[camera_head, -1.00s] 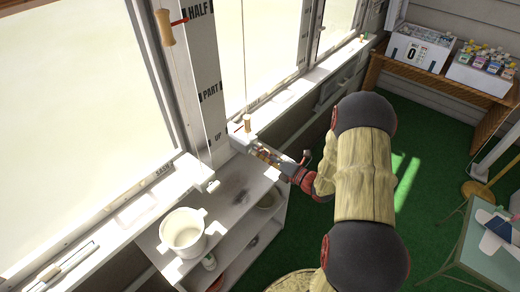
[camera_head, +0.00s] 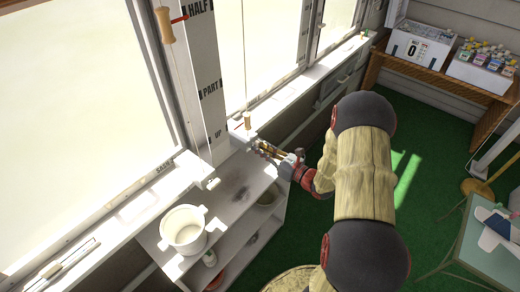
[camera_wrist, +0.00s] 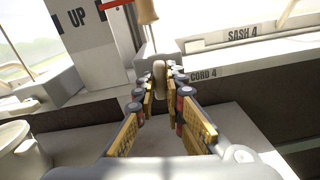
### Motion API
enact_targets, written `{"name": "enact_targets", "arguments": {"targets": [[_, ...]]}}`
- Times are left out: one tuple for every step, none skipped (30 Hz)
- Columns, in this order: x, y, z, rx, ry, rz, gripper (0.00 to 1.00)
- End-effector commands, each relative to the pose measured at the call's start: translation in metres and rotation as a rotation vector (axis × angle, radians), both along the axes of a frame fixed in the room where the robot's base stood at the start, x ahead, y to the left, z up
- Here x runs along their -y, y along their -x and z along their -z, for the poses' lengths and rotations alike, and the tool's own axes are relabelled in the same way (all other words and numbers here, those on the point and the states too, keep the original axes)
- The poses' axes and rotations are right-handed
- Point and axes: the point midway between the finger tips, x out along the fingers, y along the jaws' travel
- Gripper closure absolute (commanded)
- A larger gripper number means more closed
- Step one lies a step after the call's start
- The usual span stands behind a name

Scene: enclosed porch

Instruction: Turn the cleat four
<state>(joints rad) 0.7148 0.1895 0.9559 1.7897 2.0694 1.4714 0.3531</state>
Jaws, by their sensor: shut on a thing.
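Cleat four shows in the wrist view as a small beige, rounded piece (camera_wrist: 160,76) standing upright on a white block beside the "CORD 4" label (camera_wrist: 204,75). My gripper (camera_wrist: 161,88) is closed around it, with one finger on each side. In the head view my gripper (camera_head: 259,148) reaches the white sill block at the foot of the post, and its fingers hide the cleat there. A wooden cord pull (camera_wrist: 147,12) hangs just above the cleat, and it also shows in the head view (camera_head: 247,120).
A white post (camera_head: 205,80) marked HALF, PART and UP stands left of my gripper. Another wooden pull (camera_head: 164,25) and red pointer (camera_head: 180,19) are high on it. A white pot (camera_head: 183,232) stands on the shelf unit below. The "SASH 4" sill (camera_wrist: 242,34) lies right.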

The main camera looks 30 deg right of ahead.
Motion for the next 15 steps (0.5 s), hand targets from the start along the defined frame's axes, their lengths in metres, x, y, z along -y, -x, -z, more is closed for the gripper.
{"name": "enact_targets", "arguments": {"targets": [[-0.0006, 0.0010, 0.0030, 0.005, 0.025, 0.000, 1.00], [-0.0006, 0.0010, 0.0030, 0.010, 0.041, 0.000, 1.00], [-0.0006, 0.0011, 0.0030, 0.018, 0.062, 0.000, 1.00], [-0.0006, 0.0011, 0.0030, 0.023, 0.076, 0.000, 1.00], [-0.0007, 0.0011, 0.0030, 0.028, 0.089, 0.000, 1.00], [-0.0007, 0.0011, 0.0029, 0.034, 0.105, 0.000, 1.00], [-0.0007, 0.0011, 0.0029, 0.038, 0.116, 0.000, 1.00], [-0.0007, 0.0011, 0.0029, 0.041, 0.125, 0.000, 1.00], [-0.0008, 0.0011, 0.0029, 0.045, 0.136, 0.000, 1.00], [-0.0008, 0.0011, 0.0029, 0.048, 0.144, 0.000, 1.00], [-0.0008, 0.0011, 0.0029, 0.050, 0.150, 0.000, 1.00], [-0.0008, 0.0011, 0.0029, 0.052, 0.156, 0.000, 1.00], [-0.0007, 0.0012, 0.0029, 0.054, 0.161, 0.000, 1.00], [-0.0008, 0.0013, 0.0028, 0.055, 0.165, 0.000, 1.00], [-0.0007, 0.0012, 0.0029, 0.056, 0.170, 0.000, 1.00]]}}
